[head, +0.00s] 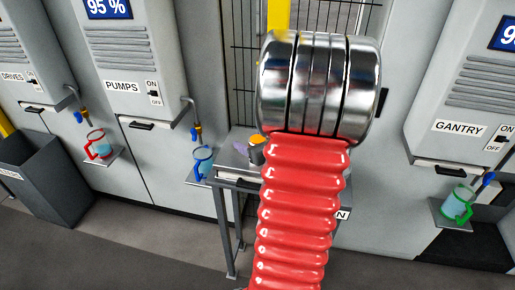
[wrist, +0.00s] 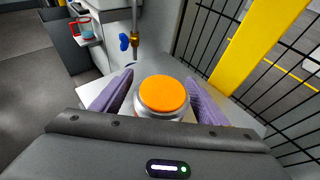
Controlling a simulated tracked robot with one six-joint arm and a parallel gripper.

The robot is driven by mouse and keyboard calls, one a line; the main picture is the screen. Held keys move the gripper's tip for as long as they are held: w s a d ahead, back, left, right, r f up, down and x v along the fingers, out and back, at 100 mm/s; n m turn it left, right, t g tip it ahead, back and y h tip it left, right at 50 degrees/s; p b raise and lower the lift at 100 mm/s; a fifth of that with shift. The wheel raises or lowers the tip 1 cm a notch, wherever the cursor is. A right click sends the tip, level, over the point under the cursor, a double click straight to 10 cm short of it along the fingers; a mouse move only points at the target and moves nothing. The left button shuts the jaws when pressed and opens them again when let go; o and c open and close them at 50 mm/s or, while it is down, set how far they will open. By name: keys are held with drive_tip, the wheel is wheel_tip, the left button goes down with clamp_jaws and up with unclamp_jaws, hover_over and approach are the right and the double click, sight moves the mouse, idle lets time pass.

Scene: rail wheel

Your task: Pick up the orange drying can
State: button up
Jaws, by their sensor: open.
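The drying can (wrist: 162,97) has a bright orange top and a silver metal body. It stands upright on a small grey side table (head: 226,161). In the head view the can (head: 257,149) shows just left of my red arm, which hides part of the table. My gripper (wrist: 160,80) has purple fingers, one on each side of the can in the wrist view. The jaws are open. I cannot tell whether either finger touches the can. The can's lower part is hidden by the gripper body.
A blue-handled jug (head: 202,162) sits on a shelf just left of the table. A red-handled jug (head: 99,145) and a green-handled jug (head: 458,203) are farther off. A yellow post (wrist: 258,45) and dark wire mesh stand close behind and right of the can.

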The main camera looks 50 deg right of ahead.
drive_tip(key=shift+c, duration=0.4)
drive_tip(key=c, duration=1.2)
